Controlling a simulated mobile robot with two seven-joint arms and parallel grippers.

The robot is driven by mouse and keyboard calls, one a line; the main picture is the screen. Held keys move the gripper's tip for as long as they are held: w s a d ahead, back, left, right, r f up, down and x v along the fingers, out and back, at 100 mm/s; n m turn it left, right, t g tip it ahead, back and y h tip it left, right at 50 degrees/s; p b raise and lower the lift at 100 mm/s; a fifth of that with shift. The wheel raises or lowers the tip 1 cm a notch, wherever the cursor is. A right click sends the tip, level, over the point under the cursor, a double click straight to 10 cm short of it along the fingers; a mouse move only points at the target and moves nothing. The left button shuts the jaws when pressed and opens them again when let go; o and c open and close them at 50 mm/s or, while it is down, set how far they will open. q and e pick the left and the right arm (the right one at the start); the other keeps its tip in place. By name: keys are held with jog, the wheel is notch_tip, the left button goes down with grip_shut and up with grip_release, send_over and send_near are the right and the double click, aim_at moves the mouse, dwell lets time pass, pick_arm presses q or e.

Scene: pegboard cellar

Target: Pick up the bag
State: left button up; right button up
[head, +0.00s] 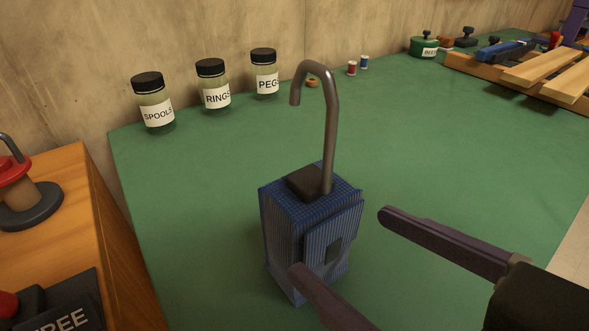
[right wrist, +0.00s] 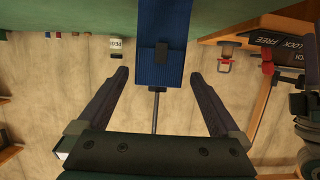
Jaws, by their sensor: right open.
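The bag (head: 286,235) is a blue striped block-like bag standing upright on the green table, with a dark patch on its side. A grey metal hook-shaped handle (head: 331,130) rises from its dark top. My right gripper (head: 339,242) is open and empty, at the bag's near right side. In the head view one finger overlaps the bag's lower front and the other is to its right. In the right wrist view the bag (right wrist: 160,30) appears inverted, lined up with the gap between the fingers (right wrist: 158,75). I cannot tell how far the fingertips are from it. My left gripper is not in view.
Labelled jars for spools (head: 155,106), rings (head: 214,91) and pegs (head: 264,78) stand along the back wall. A wooden box (head: 80,200) with red parts is at the left. A wooden tray (head: 480,72) is at the far right. The green table (head: 420,150) is clear behind and right of the bag.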

aim_at(333, 231)
jog(key=x, duration=0.5)
jog(key=shift+w+r+b, duration=0.1)
jog(key=shift+b, duration=0.3)
jog(key=b+x, duration=0.1)
jog(key=x, duration=0.4)
jog(key=shift+w+a, duration=0.1)
jog(key=shift+w, duration=0.05)
jog(key=shift+c, duration=0.2)
jog(key=c, duration=1.2)
jog(key=shift+r, duration=0.1)
